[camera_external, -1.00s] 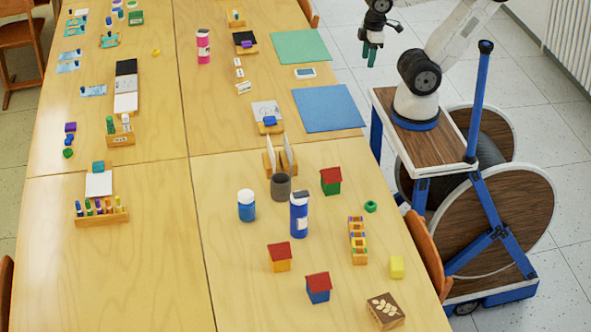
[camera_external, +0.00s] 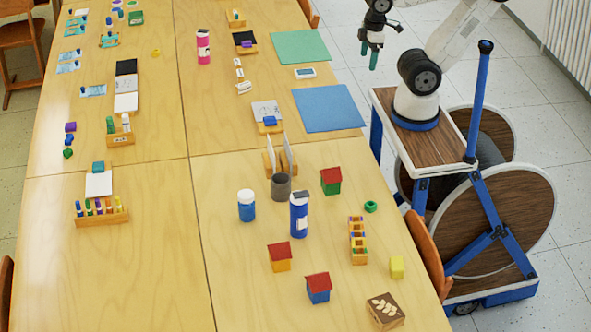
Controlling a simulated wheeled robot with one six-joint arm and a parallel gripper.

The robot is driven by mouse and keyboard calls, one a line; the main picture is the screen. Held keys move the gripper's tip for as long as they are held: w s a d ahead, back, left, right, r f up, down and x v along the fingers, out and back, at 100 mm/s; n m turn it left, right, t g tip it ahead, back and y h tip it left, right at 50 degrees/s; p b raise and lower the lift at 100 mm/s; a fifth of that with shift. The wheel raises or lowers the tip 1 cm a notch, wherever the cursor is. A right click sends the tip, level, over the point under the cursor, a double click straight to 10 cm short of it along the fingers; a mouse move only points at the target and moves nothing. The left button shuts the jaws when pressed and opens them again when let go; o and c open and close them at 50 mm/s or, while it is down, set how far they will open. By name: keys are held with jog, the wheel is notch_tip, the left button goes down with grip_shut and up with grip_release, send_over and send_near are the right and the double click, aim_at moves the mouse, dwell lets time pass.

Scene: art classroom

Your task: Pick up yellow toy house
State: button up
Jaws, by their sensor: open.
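The yellow toy house (camera_external: 281,266) has a red roof and stands upright on the front right part of the wooden table. A blue toy house (camera_external: 318,296) with a red roof stands to its lower right, and a green one (camera_external: 331,187) with a red roof stands farther back. My gripper (camera_external: 368,56) has teal fingertips and points down at the top of the picture, past the table's right edge. It is open and empty, well apart from the yellow house.
A blue bottle (camera_external: 299,222), a blue jar (camera_external: 246,212) and a grey cup (camera_external: 281,193) stand behind the yellow house. A wooden rack (camera_external: 358,241), a yellow block (camera_external: 397,267) and a wooden box (camera_external: 385,311) stand to its right. The table left of it is clear.

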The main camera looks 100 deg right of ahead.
jog(key=w+a+f+m+g+y, duration=0.1)
jog(key=w+a+m+g+y, duration=0.5)
jog(key=w+a, duration=2.05)
jog(key=w+a+f+m+t+y, duration=0.3)
jog(key=w+a+f+m+y, duration=0.3)
jog(key=a, duration=0.4)
jog(key=m+y, duration=0.2)
jog(key=m, duration=0.3)
send_near(279, 244)
notch_tip(279, 244, up, 6)
jog(key=a, duration=0.2)
jog(key=shift+t+h, duration=0.3)
jog(key=shift+t, duration=0.1)
jog(key=a+f, duration=0.2)
jog(key=f, duration=0.1)
jog(key=a+f, duration=0.2)
jog(key=f, duration=0.1)
jog(key=s+a+f, duration=0.1)
jog(key=a+f, duration=0.2)
jog(key=shift+a+f, duration=0.1)
jog(key=shift+f, duration=0.2)
jog(key=shift+s, duration=0.1)
jog(key=c, duration=1.1)
